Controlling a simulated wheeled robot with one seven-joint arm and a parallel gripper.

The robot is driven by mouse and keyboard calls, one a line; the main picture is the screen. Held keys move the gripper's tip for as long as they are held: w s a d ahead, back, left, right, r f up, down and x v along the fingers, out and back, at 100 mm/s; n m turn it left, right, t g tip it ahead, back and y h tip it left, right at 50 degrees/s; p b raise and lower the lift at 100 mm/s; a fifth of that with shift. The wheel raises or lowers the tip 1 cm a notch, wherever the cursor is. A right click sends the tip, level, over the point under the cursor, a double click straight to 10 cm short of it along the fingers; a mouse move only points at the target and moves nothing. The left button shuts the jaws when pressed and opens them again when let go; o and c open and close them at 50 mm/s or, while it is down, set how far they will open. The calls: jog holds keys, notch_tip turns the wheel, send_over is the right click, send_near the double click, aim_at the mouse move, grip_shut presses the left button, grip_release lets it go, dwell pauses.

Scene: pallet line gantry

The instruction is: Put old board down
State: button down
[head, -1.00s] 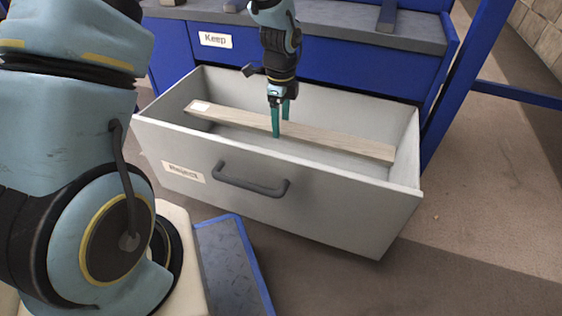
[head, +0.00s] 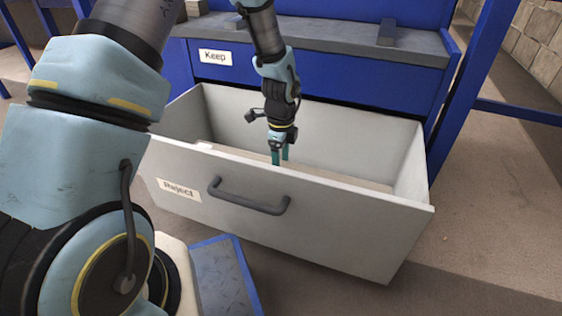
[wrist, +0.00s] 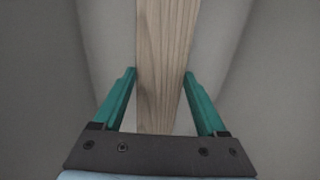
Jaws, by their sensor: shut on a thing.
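The old board (wrist: 165,50) is a pale wooden plank running lengthwise between my gripper's green fingers in the wrist view. In the head view, a thin strip of the board (head: 340,179) shows inside the open grey Reject drawer (head: 310,219); the drawer's front wall hides most of it. My gripper (head: 280,160) points down into the drawer, shut on the board near its middle. The fingertips are partly hidden behind the front wall. I cannot tell whether the board touches the drawer floor.
The blue Keep drawer (head: 320,88) is shut, above and behind the open one. A grey worktop (head: 330,41) lies over it. The open drawer's dark handle (head: 250,203) sticks out in front. A blue-edged plate (head: 221,275) lies on the floor before it. Floor to the right is clear.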

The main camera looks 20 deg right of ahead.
jog(key=shift+f, duration=0.45)
grip_release()
notch_tip(320, 180, up, 13)
jog(key=p, duration=0.6)
jog(key=shift+r+p, duration=0.15)
jog(key=shift+p, duration=0.25)
jog(key=a+r+n, duration=0.3)
jog(key=a+n, duration=0.3)
jog(key=a, duration=0.2)
jog(key=a+r+n, duration=0.4)
jog(key=a+n, duration=0.2)
jog(key=a, duration=0.2)
jog(key=a+r+n+t, duration=0.1)
jog(key=a+r+n, duration=0.2)
jog(key=a+n, duration=0.4)
jog(key=shift+s+a+r, duration=0.15)
jog(key=shift+s+a, duration=0.05)
jog(key=shift+a, duration=0.55)
jog(key=s+a+r+n, duration=0.1)
jog(key=s+a+n, duration=0.2)
jog(key=a+n, duration=0.2)
jog(key=shift+s+a+r+n+t, duration=0.25)
jog(key=shift+s+a+n+t, duration=0.1)
jog(key=shift+n, duration=0.45)
